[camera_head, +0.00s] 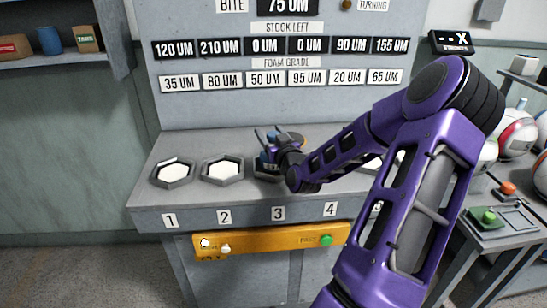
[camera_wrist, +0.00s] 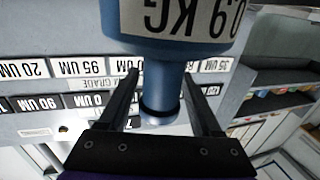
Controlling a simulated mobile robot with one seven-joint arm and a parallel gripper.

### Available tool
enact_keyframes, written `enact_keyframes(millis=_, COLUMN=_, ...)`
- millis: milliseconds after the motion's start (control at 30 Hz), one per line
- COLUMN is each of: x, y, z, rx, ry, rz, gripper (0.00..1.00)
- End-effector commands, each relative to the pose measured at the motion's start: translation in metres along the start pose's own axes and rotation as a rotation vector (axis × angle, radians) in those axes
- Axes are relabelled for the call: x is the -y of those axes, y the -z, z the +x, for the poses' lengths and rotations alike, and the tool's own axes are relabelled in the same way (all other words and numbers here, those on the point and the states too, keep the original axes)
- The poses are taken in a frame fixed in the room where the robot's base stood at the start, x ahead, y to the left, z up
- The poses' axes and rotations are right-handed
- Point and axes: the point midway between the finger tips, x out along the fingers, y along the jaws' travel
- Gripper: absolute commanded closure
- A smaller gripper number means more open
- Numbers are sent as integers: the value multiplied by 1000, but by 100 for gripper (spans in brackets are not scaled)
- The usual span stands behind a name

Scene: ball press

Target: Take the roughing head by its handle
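The roughing head is a blue head with a white "0.9 KG" label (camera_wrist: 185,18), and it fills the top of the wrist view. Its narrower blue handle (camera_wrist: 165,82) with a dark ring stands between the two fingers of my gripper (camera_wrist: 160,78). The fingers are spread on either side of the handle, and a slim gap shows at the left finger. In the head view my gripper (camera_head: 267,135) is over socket 3, with a bit of the blue head (camera_head: 268,158) showing below it. My wrist hides most of the head there.
The grey bench (camera_head: 190,197) has hexagonal sockets; socket 1 (camera_head: 173,172) and socket 2 (camera_head: 222,170) show white insides. A panel with number labels (camera_head: 285,95) rises behind.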

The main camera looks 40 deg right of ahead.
Motion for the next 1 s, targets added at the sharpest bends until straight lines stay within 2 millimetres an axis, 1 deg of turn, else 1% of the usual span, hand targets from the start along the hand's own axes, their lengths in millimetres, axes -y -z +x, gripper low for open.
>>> enact_keyframes(millis=33, x=0, y=0, z=0, rx=0, ry=0, rz=0, gripper=46)
enact_keyframes(millis=333, x=0, y=0, z=0, rx=0, ry=0, rz=0, gripper=100)
enact_keyframes(millis=1000, x=0, y=0, z=0, rx=0, ry=0, rz=0, gripper=100)
